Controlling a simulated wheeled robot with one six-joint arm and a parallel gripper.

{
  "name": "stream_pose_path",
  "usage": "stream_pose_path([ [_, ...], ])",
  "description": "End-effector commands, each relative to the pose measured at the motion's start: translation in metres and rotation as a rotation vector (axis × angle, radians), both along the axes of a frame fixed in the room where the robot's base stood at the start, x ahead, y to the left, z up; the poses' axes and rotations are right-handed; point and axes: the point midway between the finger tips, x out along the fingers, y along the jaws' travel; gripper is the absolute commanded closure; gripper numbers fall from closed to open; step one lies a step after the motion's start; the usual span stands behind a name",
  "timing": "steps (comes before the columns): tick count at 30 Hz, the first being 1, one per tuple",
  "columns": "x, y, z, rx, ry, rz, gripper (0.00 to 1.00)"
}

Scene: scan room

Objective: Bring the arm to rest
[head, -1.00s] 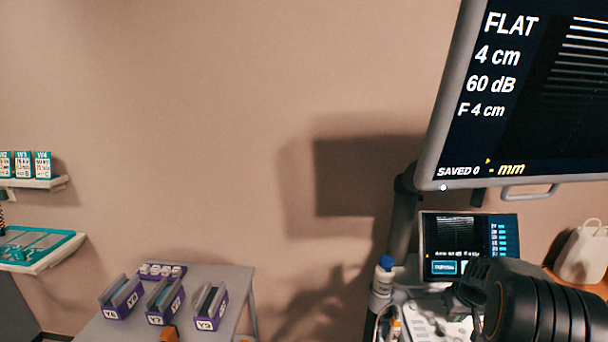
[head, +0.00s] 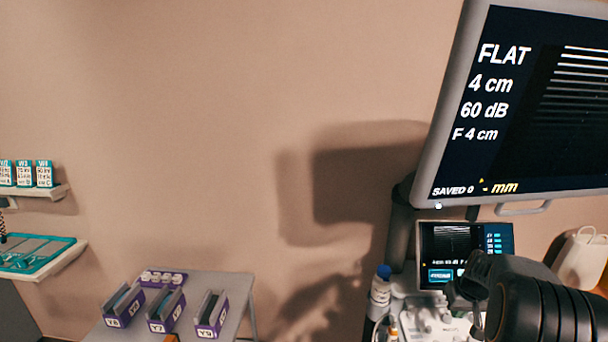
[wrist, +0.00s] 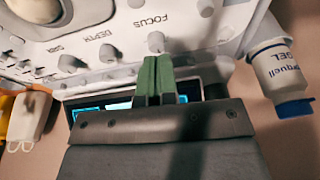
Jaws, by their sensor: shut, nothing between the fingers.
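My gripper (wrist: 156,80) is in the wrist view, its two green fingers together with nothing between them. It is in front of the control panel (wrist: 110,35) of the ultrasound machine, with the FOCUS knob just beyond the fingertips; I cannot tell whether they touch. In the head view my black arm (head: 535,305) is at the lower right, in front of the machine's panel. The gripper's fingers cannot be made out there.
The large monitor (head: 520,105) and small touchscreen (head: 465,252) stand close to my arm. A gel bottle (head: 380,290) is left of the panel. A side table (head: 235,285) with purple holders (head: 212,315) and wall shelves (head: 60,262) are at left. Bare wall lies between.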

Motion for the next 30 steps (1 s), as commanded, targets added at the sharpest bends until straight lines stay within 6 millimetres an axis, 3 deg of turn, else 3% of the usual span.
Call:
stream_pose_path([
  [2, -0.017, 0.008, -0.016, 0.039, 0.058, -0.065, 1.0],
  [4, -0.037, 0.023, -0.016, 0.061, 0.099, -0.125, 1.0],
  [11, -0.093, 0.105, 0.019, 0.057, 0.141, -0.17, 1.0],
  [18, -0.158, 0.186, 0.052, 0.01, 0.087, -0.081, 1.0],
  [24, -0.187, 0.222, 0.068, -0.017, -0.005, 0.043, 1.0],
  [30, -0.191, 0.239, 0.086, -0.022, -0.083, 0.114, 1.0],
])
